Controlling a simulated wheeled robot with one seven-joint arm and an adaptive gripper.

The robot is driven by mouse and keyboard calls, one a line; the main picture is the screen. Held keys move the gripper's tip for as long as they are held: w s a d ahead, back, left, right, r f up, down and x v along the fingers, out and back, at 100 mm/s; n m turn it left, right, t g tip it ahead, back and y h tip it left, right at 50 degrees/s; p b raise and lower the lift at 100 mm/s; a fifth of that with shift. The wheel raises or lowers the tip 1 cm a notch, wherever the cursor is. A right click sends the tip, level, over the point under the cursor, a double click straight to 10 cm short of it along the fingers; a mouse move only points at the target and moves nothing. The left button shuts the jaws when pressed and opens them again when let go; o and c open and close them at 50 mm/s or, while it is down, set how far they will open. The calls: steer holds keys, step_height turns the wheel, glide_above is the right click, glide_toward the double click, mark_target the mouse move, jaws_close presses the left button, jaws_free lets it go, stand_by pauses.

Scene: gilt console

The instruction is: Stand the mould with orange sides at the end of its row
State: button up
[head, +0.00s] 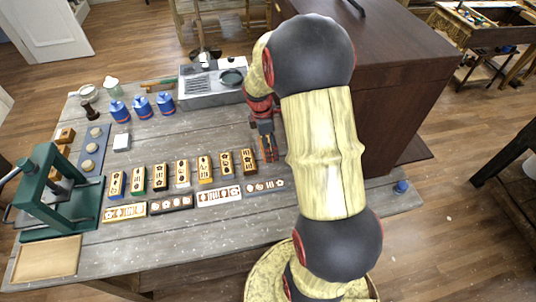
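The mould with orange sides (270,150) shows as a narrow orange-red strip between the dark fingers of my gripper (267,150). My gripper points down and looks shut on it; its face is mostly hidden. The mould is upright at the right end of a row of carved wooden moulds, just right of the brown mould (248,161). I cannot tell whether it touches the table. The row also holds moulds with blue (116,184), green (137,179) and yellow (205,169) sides.
Patterned strips lie in front of the row, the grey-blue one (265,187) nearest my gripper. A green press (57,190) stands at the left, blue bottles (142,106) and a metal unit (210,83) behind. The grey table (240,225) is bare in front. A dark cabinet (400,80) is at the right.

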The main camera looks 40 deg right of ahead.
steer(key=shift+f+b, duration=0.4)
steer(key=shift+f, duration=2.4)
steer(key=shift+f, duration=0.2)
steer(key=o, duration=1.3)
steer(key=shift+o, duration=0.2)
steer(key=r, duration=0.4)
steer(key=r+p, duration=0.1)
steer(key=r, duration=0.3)
steer(key=a+r, duration=0.1)
steer(key=r, duration=0.3)
steer(key=shift+w+a+p, duration=0.1)
steer(key=shift+w+p, duration=0.25)
steer(key=shift+w, duration=0.05)
steer(key=s+a+r+m+t, duration=0.2)
steer(key=s+a+r+m, duration=0.15)
steer(key=a+r, duration=0.5)
steer(key=s+a+r+m+t, duration=0.2)
steer(key=s+a+r+m, duration=0.15)
steer(key=a+r, duration=0.55)
steer(key=s+a+r+m+t+y, duration=0.1)
steer(key=s+a+m, duration=0.3)
steer(key=s+a, duration=0.4)
steer(key=shift+a+r+m+t, duration=0.15)
steer(key=shift+r+m+t, duration=0.15)
steer(key=shift+r+t, duration=0.35)
